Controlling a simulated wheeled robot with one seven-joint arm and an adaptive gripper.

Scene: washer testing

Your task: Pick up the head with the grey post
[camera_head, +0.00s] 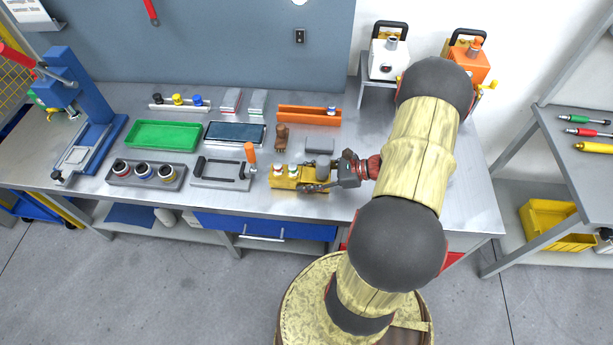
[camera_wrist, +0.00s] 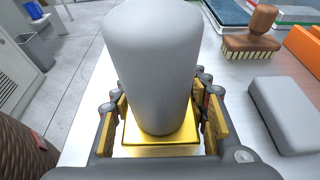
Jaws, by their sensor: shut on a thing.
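The head with the grey post (camera_wrist: 155,65) fills the middle of the wrist view. Its thick grey post stands toward the camera from a square yellow base (camera_wrist: 160,143). My gripper (camera_wrist: 163,125) has one yellow-padded finger on each side of the head, shut on it. The exact contact is partly hidden by the post. In the head view my gripper (camera_head: 322,186) is low over the front of the bench, at the right end of a yellow holder (camera_head: 284,183).
A wooden brush (camera_head: 282,132) and a grey block (camera_head: 319,146) lie just behind my gripper. An orange tray (camera_head: 297,112) is farther back. The bench's front edge is close.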

